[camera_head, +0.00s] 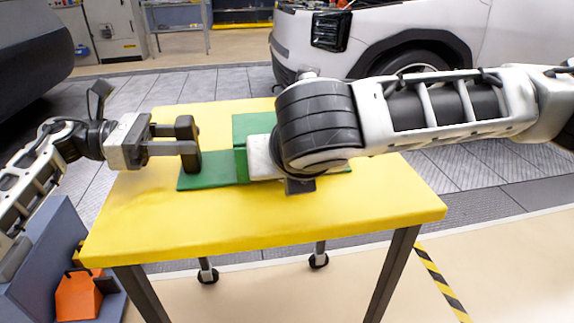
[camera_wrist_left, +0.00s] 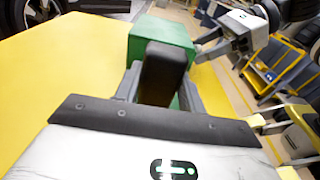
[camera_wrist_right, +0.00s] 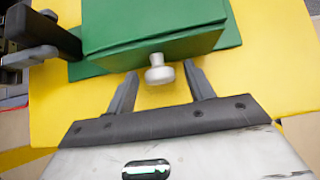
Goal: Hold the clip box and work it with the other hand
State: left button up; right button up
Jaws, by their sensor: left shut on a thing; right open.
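The green clip box (camera_head: 253,124) stands on a flat green plate (camera_head: 210,174) on the table. In the right wrist view, a pale round knob (camera_wrist_right: 159,71) sticks out of the box's near face. My left gripper (camera_head: 186,144) is shut on an upright dark block (camera_wrist_left: 163,72) on the left of the box. How the block joins the box is not clear. My right gripper (camera_wrist_right: 162,83) is open, with its fingers on either side of the knob and a gap on each side. In the head view, my right arm hides this gripper's fingers and part of the box.
The yellow table (camera_head: 190,230) is clear along its front and right. A white car (camera_head: 440,40) stands behind it. An orange object (camera_head: 78,297) is at the lower left. Carts with yellow parts show at the right of the left wrist view.

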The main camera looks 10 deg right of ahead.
grip_shut()
jog(key=s, duration=0.8)
grip_release()
jog(key=v, duration=1.2)
jog(key=shift+w, duration=0.1)
